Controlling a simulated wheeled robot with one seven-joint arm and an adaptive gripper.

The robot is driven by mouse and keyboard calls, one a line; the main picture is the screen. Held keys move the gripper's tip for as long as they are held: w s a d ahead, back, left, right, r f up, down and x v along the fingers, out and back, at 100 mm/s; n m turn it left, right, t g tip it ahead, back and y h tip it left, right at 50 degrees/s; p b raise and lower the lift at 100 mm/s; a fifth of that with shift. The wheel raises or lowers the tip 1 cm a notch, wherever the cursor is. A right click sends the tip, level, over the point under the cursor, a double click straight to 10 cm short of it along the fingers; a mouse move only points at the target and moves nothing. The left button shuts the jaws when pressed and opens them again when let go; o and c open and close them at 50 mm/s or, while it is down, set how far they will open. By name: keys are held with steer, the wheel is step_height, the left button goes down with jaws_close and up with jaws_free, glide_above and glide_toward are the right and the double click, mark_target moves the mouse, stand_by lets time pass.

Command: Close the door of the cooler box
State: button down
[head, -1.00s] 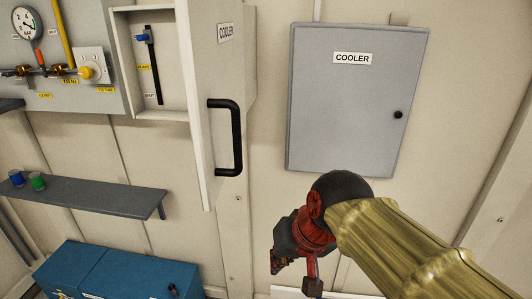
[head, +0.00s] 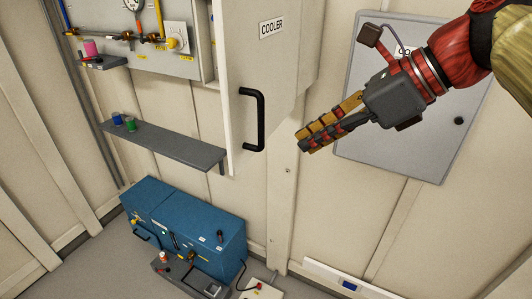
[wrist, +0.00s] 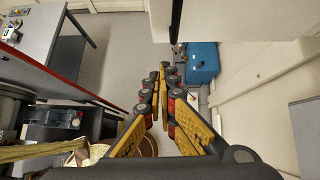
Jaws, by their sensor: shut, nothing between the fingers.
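The cooler box door (head: 270,75) is a white panel labelled COOLER with a black bar handle (head: 261,120). It stands open in the head view, swung out from the wall. Part of the box's inside shows to its left. My gripper (head: 301,141) is shut and empty, pointing left, a little right of the handle in the picture and apart from it. In the wrist view the gripper fingers (wrist: 163,68) are together with nothing between them. A dark bar, probably the door handle, and a pale panel edge (wrist: 225,20) show at the top of that view.
A grey wall cabinet (head: 420,140) is behind my arm. A grey shelf (head: 165,145) with small coloured containers is left of the door. A blue chest (head: 185,220) stands on the floor below. The wrist view shows a table (wrist: 45,40) at left and open floor.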

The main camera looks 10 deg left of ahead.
glide_toward(238, 167)
step_height(238, 167, down, 3)
steer(key=d, duration=0.1)
steer(key=shift+w+a, duration=0.2)
steer(key=shift+a, duration=0.45)
steer(key=shift+w+a, duration=0.2)
steer(key=shift+a, duration=0.5)
steer(key=shift+w+a, duration=0.25)
steer(key=shift+a, duration=0.4)
